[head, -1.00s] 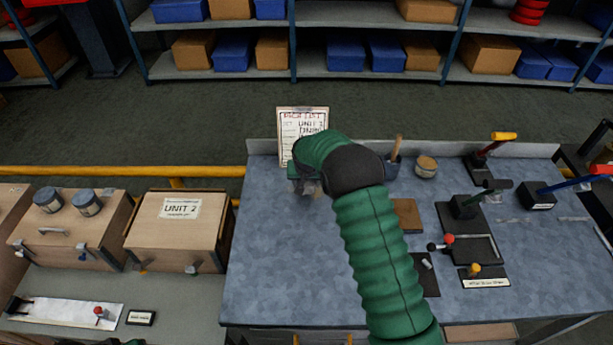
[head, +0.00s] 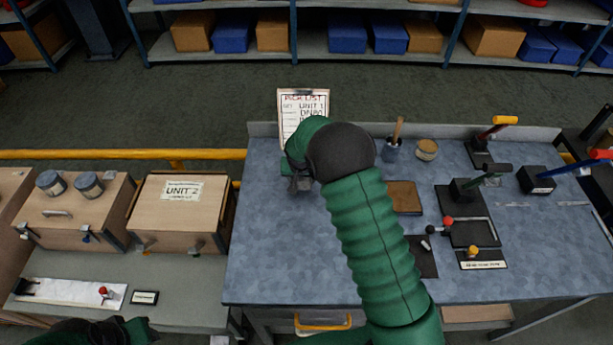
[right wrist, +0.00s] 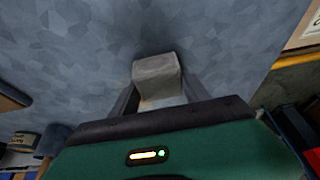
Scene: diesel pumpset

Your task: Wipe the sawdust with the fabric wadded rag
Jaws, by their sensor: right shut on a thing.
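My right gripper (head: 300,184) is over the back left of the blue-grey bench (head: 275,255), in front of the pick list board, partly hidden by its own green wrist. In the right wrist view, the gripper (right wrist: 158,88) is shut on a pale grey wadded rag (right wrist: 157,72). The rag is close to the mottled bench top; I cannot tell if it touches. I cannot make out sawdust in either view. Part of my left arm shows at the bottom left of the head view, but its fingers do not show.
The pick list (head: 302,108) stands at the bench's back edge. A brush pot (head: 392,150), round tin (head: 427,149), brown block (head: 404,197) and lever fixtures (head: 470,232) stand to the right. The Unit 2 box (head: 178,212) is left. The bench's front left is clear.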

